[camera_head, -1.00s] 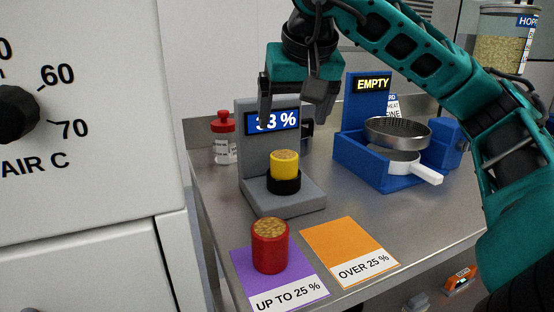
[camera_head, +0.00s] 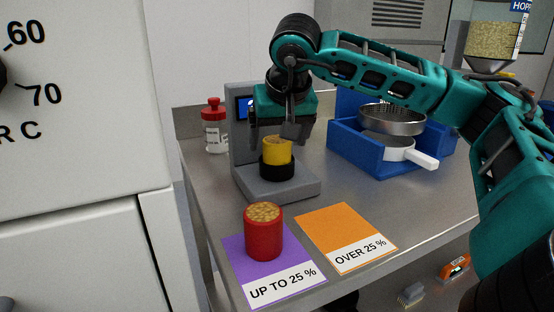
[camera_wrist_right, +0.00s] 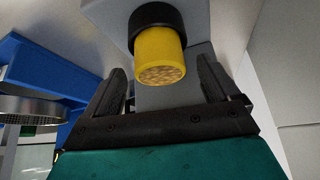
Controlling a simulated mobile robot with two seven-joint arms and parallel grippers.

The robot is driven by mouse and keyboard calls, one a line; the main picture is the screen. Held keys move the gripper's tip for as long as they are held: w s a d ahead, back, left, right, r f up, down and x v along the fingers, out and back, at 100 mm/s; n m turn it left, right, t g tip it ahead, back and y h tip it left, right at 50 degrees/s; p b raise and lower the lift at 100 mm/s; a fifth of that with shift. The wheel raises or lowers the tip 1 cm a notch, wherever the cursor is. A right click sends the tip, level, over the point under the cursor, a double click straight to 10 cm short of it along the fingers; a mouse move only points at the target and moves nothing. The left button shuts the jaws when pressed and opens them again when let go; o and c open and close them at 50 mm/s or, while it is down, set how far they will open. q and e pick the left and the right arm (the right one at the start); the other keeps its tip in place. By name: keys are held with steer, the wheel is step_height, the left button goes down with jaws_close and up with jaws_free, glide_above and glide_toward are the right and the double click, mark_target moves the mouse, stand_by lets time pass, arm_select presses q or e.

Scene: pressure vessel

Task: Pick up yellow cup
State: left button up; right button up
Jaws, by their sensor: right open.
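The yellow cup (camera_head: 277,150) holds tan pellets and stands upright in a black ring on the grey measuring stand (camera_head: 300,189). In the right wrist view the yellow cup (camera_wrist_right: 158,52) shows ahead of the fingers, in the gap between them. My right gripper (camera_head: 279,143) is open and hangs over the stand, its fingers around or just above the cup's top in the head view. The right wrist view shows both open fingers (camera_wrist_right: 166,88) with nothing gripped. My left gripper is not in view.
A red cup (camera_head: 264,236) of pellets stands on the purple "UP TO 25 %" mat (camera_head: 234,258). The orange "OVER 25 %" mat (camera_head: 338,226) is empty. A blue holder (camera_head: 350,151) with a metal sieve (camera_head: 392,122) stands to the right. A red-capped bottle (camera_head: 214,133) stands behind left.

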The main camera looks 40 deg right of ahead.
steer(key=shift+x, duration=0.85)
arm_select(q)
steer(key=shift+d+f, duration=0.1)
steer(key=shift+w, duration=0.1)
arm_select(e)
steer(key=shift+c, duration=0.3)
steer(key=c, duration=1.2)
steer(key=shift+r, duration=0.1)
step_height(320, 180, up, 19)
steer(key=p, duration=0.5)
arm_select(q)
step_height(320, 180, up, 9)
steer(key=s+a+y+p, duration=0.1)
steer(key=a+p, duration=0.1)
steer(key=p, duration=0.6)
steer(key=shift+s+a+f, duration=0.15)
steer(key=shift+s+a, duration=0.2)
arm_select(e)
step_height(320, 180, up, 9)
glide_above(277, 139)
steer(key=shift+d, duration=0.15)
